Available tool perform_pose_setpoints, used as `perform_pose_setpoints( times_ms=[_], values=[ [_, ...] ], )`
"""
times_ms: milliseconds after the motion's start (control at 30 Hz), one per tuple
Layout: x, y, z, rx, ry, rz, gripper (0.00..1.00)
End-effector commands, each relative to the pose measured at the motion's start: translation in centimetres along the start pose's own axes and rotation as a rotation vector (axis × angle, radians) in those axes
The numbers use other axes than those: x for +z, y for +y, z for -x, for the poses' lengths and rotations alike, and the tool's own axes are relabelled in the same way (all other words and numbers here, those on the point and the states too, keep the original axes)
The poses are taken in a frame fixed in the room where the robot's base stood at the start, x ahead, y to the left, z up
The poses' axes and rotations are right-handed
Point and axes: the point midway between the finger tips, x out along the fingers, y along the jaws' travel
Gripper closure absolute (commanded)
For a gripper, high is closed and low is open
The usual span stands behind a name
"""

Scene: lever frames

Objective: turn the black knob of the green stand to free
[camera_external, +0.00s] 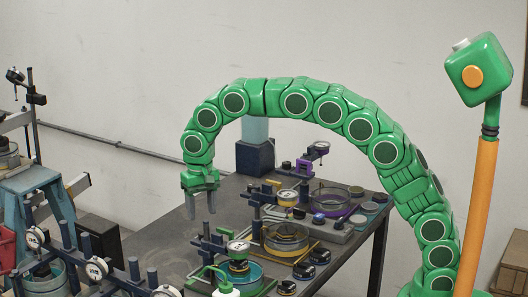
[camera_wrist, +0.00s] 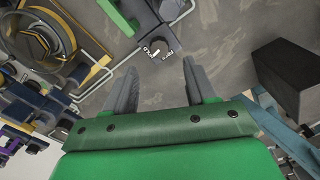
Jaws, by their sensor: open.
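My gripper (camera_external: 202,205) points down above the dark table, with its two grey fingers apart and nothing between them. It also shows in the wrist view (camera_wrist: 160,75). There, a dark knob (camera_wrist: 155,44) with small white lettering beside it lies beyond the fingertips, roughly in line with the gap between them. It sits at the end of a dark block, beside a green bar (camera_wrist: 118,14). In the external view, the green-marked stand (camera_external: 240,248) with a teal ring is at the table's front, below and right of my gripper. I cannot make out its knob there or read its setting.
A yellow-ringed stand (camera_external: 285,238) and a purple-ringed stand (camera_external: 330,199) stand farther back to the right. Dark posts (camera_external: 207,244) rise just below my gripper. A blue bench (camera_external: 30,180) is at the left. The table's left part (camera_external: 165,237) is clear.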

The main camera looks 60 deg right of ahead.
Motion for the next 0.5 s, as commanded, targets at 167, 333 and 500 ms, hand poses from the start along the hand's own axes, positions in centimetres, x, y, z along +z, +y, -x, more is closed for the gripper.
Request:
perform_pose_setpoints(
  times_ms=[167, 333, 500],
  values=[
    [0.2, 0.2, -2.4, 0.006, -0.007, 0.000, 0.44],
    [0.1, 0.1, -4.8, 0.004, -0.005, 0.000, 0.44],
    [0.1, 0.1, -6.4, 0.002, -0.003, 0.001, 0.44]
  ],
)
